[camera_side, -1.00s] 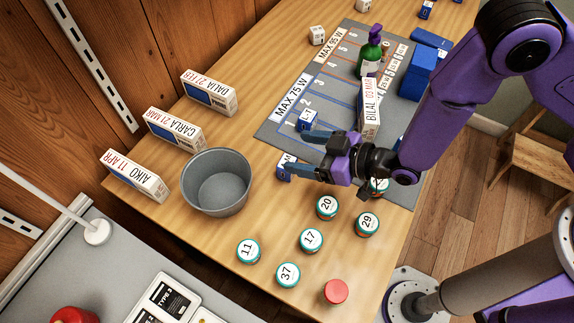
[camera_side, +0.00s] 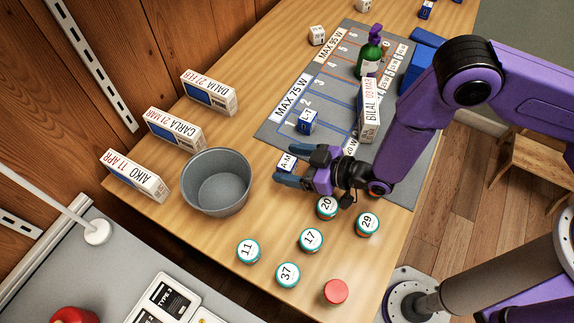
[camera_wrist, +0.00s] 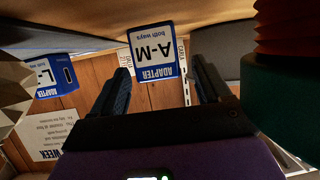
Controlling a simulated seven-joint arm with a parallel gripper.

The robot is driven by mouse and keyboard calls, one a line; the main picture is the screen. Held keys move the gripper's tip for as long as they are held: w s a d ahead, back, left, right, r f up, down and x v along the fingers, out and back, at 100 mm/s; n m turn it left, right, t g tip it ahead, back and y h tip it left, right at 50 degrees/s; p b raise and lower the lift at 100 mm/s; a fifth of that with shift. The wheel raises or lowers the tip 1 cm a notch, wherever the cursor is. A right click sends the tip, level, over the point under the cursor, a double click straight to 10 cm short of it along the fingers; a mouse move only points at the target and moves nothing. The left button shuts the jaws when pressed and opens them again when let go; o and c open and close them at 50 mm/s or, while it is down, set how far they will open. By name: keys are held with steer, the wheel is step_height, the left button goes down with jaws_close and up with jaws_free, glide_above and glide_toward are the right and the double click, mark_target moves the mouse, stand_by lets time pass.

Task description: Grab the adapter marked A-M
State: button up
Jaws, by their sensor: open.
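The adapter marked A-M (camera_side: 286,160) is a small blue block with a white label. It stands on the wooden table beside the grey mat, partly hidden by my gripper. In the wrist view the A-M adapter (camera_wrist: 153,52) appears upside down, ahead of and between my two finger tips. My gripper (camera_side: 293,164) is open, low over the table, with one finger to each side of the adapter's line; it also shows in the wrist view (camera_wrist: 161,78). Nothing is held. I cannot tell whether the fingers touch the adapter.
Another blue adapter, L-7 (camera_side: 306,122), stands on the grey mat (camera_side: 276,128); it shows at left in the wrist view (camera_wrist: 46,76). A grey bowl (camera_side: 216,153) is to the left. Round lidded jars, including 20 (camera_side: 327,206), stand close below my gripper. The BILAL box (camera_side: 370,108) is behind.

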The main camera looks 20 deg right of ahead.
steer(key=c, duration=1)
steer(key=shift+c, duration=0.2)
steer(key=shift+r, duration=0.1)
